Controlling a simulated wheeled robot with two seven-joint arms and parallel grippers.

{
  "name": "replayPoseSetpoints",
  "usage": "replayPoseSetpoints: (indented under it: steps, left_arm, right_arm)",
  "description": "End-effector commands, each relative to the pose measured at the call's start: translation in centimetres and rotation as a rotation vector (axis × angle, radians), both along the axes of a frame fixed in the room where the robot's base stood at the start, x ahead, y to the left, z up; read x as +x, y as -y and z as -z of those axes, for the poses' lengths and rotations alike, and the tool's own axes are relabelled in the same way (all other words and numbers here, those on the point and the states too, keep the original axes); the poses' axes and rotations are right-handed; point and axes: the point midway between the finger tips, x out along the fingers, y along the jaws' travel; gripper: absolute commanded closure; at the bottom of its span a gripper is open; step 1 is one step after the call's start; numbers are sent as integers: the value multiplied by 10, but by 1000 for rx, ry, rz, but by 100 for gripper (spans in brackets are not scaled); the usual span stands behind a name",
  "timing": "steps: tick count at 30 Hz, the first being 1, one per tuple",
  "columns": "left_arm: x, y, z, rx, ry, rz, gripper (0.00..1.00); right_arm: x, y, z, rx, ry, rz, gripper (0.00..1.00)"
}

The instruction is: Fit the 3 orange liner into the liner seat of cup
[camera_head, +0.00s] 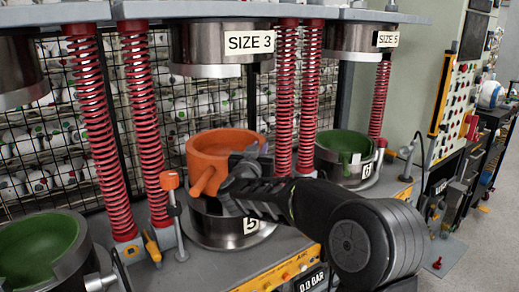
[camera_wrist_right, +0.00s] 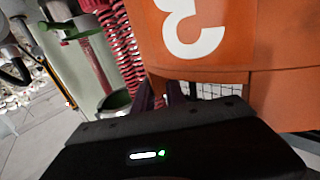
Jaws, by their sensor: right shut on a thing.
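The orange liner (camera_head: 215,146) is a ring-shaped piece with a stub on its side, held roughly upright over the middle cup. My right gripper (camera_head: 246,164) is shut on its right side. In the right wrist view the liner (camera_wrist_right: 215,50) fills the upper right, with a white 3 on it. The metal cup (camera_head: 205,226), marked 5, stands on the press bed under the SIZE 3 press head. The liner's lower part overlaps the cup's rim in the picture; I cannot tell whether they touch. The cup's seat is hidden. My left gripper is not in view.
Red springs (camera_head: 94,140) stand on both sides of the cup. A green-lined cup (camera_head: 345,158) sits at the right, another (camera_head: 45,250) at the left. The SIZE 3 press head (camera_head: 205,45) hangs above. An orange-topped post (camera_head: 170,182) stands left of the cup.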

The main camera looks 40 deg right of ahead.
Motion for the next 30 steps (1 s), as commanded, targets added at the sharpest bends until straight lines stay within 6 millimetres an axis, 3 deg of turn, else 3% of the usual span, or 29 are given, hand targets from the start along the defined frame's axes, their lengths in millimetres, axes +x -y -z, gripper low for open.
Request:
replayPoseSetpoints:
  steps: [11, 30]
  left_arm:
    - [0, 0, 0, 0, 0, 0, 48]
    - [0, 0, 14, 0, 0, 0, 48]
  right_arm:
    - [0, 0, -2, 0, 6, 1, 100]
    - [0, 0, 20, 0, 6, 1, 100]
